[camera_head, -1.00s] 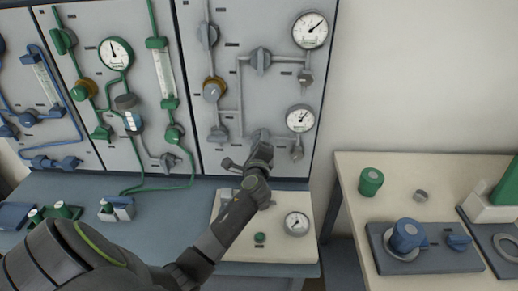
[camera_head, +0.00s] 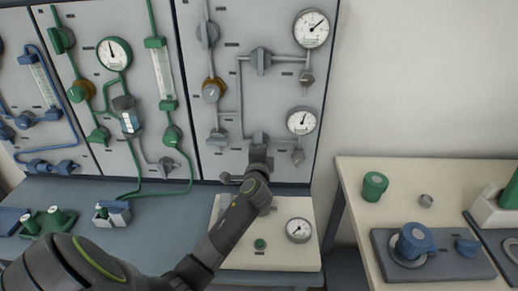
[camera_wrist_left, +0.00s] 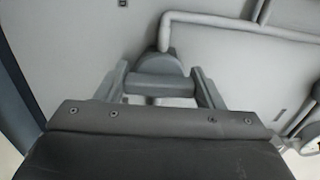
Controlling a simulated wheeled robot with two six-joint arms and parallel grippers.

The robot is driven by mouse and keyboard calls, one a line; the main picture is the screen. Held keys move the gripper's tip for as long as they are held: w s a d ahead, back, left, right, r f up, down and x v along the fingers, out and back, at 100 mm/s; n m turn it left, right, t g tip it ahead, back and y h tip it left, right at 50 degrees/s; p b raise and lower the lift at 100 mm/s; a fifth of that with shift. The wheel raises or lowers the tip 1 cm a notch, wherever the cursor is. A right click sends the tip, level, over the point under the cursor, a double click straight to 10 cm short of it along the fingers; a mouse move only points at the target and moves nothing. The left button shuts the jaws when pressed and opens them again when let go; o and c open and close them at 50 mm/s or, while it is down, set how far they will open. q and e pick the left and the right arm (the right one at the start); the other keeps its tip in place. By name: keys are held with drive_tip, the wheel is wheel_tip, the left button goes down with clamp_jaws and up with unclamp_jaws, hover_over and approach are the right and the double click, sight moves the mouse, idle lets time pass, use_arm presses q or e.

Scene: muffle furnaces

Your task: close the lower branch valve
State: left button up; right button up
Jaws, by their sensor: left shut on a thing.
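The lower branch valve (camera_head: 260,138) is a grey valve on the grey right-hand panel, left of the lower gauge (camera_head: 301,121). My left gripper (camera_head: 258,157) reaches up to it from below and covers part of it. In the left wrist view, the valve's grey bar handle (camera_wrist_left: 160,86) lies crosswise between the two fingers of my left gripper (camera_wrist_left: 161,90), which is shut on it. The rounded valve body (camera_wrist_left: 158,65) shows behind the handle, with a pale pipe beyond. My right gripper is not in view.
The upper branch valve (camera_head: 261,61) and upper gauge (camera_head: 311,29) are above. Another grey valve (camera_head: 218,137) is close on the left. A pale board with a gauge (camera_head: 298,230) lies below my arm. A side table (camera_head: 355,205) stands at the right.

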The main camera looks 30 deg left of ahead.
use_arm(q)
drive_tip(key=o, duration=1)
drive_tip(key=b+v, duration=0.1)
drive_tip(key=v, duration=1.6)
drive_tip(key=shift+s, duration=0.25)
